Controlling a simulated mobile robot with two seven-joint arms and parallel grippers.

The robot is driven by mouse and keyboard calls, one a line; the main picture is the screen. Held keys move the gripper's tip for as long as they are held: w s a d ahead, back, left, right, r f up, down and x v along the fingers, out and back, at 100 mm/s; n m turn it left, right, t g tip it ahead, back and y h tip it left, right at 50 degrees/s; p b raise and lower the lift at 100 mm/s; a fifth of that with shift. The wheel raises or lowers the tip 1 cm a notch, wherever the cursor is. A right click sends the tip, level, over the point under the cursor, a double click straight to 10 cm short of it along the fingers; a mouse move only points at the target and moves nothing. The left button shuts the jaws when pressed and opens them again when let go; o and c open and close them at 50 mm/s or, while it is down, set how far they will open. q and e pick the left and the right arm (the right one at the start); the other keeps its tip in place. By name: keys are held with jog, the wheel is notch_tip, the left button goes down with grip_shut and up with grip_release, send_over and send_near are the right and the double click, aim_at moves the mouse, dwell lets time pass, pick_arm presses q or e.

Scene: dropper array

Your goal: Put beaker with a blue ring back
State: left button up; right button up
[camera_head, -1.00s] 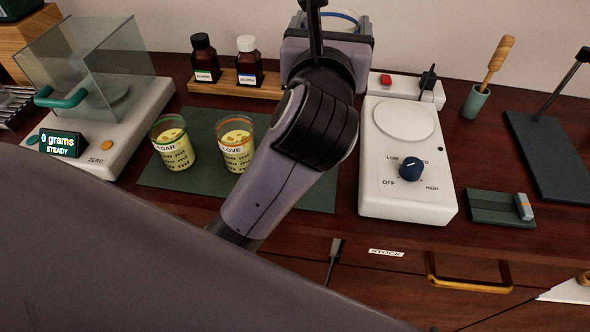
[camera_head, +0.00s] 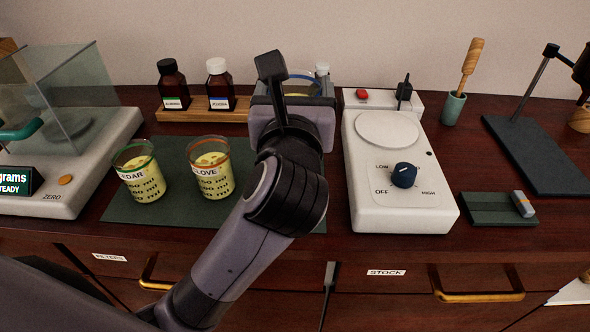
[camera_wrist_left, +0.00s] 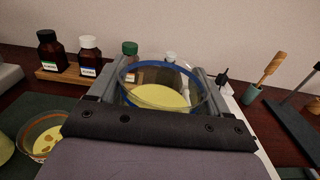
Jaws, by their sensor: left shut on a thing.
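My left gripper (camera_head: 293,100) is shut on the beaker with a blue ring (camera_head: 300,84), between the mat and the hotplate in the head view. Most of the beaker is hidden behind the gripper there. In the left wrist view the beaker (camera_wrist_left: 160,97) is upright between the fingers, with pale yellow liquid inside. Whether its base touches anything is hidden. Two other beakers of yellow liquid, one with a green ring (camera_head: 138,172) and one with an orange ring (camera_head: 211,170), stand on the dark green mat (camera_head: 160,210). My right gripper is not in view.
The white hotplate (camera_head: 388,205) stands right of the gripper, its round top empty. Brown bottles (camera_head: 173,86) stand on a wooden rack (camera_head: 190,116) behind the mat. A glass-sided balance (camera_head: 70,165) is at left.

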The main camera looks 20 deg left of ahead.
pick_arm(q)
notch_tip(320, 180, down, 7)
jog(key=b, duration=0.5)
jog(key=shift+b, duration=0.4)
jog(key=shift+f+b, duration=0.35)
jog(key=shift+f, duration=0.15)
notch_tip(320, 180, down, 4)
jog(key=b, duration=0.4)
jog(key=shift+f, duration=0.2)
jog(key=o, duration=1.3)
